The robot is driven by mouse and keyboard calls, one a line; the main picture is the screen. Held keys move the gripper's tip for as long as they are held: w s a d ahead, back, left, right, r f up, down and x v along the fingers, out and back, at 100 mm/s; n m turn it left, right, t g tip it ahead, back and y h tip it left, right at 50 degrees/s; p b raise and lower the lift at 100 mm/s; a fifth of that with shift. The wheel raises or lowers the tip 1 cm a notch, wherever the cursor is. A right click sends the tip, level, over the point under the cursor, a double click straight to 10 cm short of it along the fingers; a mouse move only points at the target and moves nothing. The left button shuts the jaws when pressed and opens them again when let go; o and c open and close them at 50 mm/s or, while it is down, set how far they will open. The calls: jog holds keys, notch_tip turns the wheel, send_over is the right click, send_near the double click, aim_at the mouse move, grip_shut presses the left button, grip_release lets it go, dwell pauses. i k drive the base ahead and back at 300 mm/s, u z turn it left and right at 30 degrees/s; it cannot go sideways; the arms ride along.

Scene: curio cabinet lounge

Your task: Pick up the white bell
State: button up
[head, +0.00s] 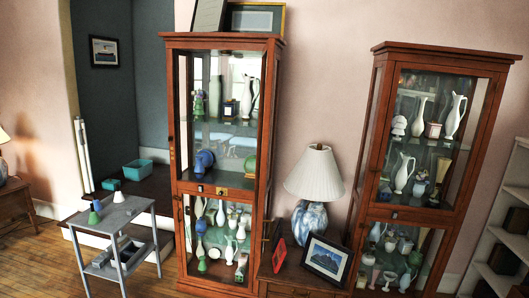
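A small white bell-shaped object (118,197) stands upright on the top shelf of a grey cart (128,212) at the lower left of the head view. It looks like the white bell, but it is small in the picture. To its left on the same top stand a blue bell-like piece (97,205) and a green one (93,217), close together. The white one stands apart from them. My gripper does not show in this view.
Wooden glass cabinets full of vases stand at the middle (221,43) and right (445,55). Between them a low table (283,283) holds a lamp (315,172) and picture frames. Teal boxes (138,170) lie behind the cart. Wooden floor (40,262) is clear left of it.

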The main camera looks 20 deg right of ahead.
aim_at(119, 197)
jog(key=z, duration=2.15)
jog(key=i, duration=1.6)
jog(key=u, duration=2.35)
jog(key=i, duration=1)
jog(key=z, duration=0.05)
